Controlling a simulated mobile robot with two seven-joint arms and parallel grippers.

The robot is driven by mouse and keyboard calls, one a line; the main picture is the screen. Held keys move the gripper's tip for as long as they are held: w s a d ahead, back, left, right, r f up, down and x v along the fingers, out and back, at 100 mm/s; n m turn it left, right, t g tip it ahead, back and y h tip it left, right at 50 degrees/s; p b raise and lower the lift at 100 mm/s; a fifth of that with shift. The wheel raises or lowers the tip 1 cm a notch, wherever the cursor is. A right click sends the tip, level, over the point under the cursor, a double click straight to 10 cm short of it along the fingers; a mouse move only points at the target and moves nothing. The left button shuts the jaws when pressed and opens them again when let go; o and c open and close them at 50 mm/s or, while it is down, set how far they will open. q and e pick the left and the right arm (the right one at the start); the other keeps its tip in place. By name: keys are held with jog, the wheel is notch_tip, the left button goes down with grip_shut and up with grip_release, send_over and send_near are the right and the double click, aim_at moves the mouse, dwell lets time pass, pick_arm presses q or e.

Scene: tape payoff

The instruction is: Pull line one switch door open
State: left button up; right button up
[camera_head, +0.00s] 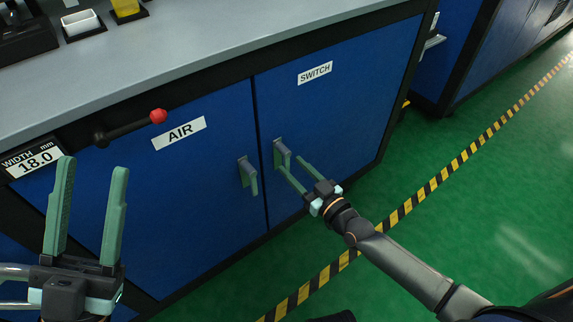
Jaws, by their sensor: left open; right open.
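The blue door labelled SWITCH (345,110) is the right-hand door of the cabinet and looks closed. Its grey handle (280,150) is near the door's left edge. My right gripper (290,164) is open, with its fingertips at the lower part of this handle. The handle's lower end appears to lie between the fingers, but I cannot tell whether they touch it. My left gripper (92,168) is open and empty, with fingers pointing up, in front of the left side of the cabinet.
The door labelled AIR (190,185) is closed, with its own handle (248,175) close beside the switch handle. A red-knobbed lever (130,127) and a width display reading 18.0 (35,158) are at the left. Green floor (440,200) with a striped line is clear at right.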

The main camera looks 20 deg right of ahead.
aim_at(288, 163)
jog(key=shift+b+x, duration=0.4)
jog(key=shift+x, duration=1.4)
grip_shut()
